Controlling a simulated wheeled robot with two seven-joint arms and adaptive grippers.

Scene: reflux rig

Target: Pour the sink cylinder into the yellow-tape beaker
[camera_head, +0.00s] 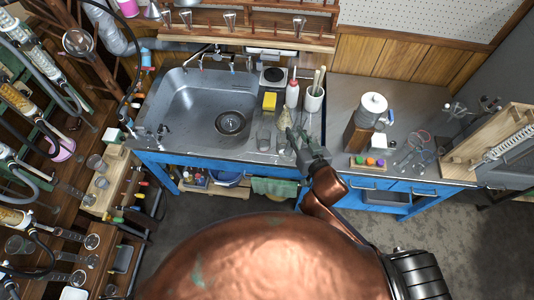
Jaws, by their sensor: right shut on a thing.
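My right gripper (297,136) reaches over the counter just right of the sink. It is shut on a clear glass vessel that the fingers mostly hide; I cannot tell for sure that it is the sink cylinder. A clear glass beaker (263,140) stands at the counter's front, left of the gripper. A pale conical flask (283,121) stands just behind the gripper. More clear glass shows beside the fingers, too small to sort out. I cannot make out yellow tape on any vessel. My left gripper is not in view.
The steel sink (188,112) lies to the left. A yellow sponge (269,101), a white bottle with a red tip (292,94) and a white brush holder (314,99) stand behind the gripper. A white-topped jar (372,108) stands on the right counter. Glassware racks fill the left.

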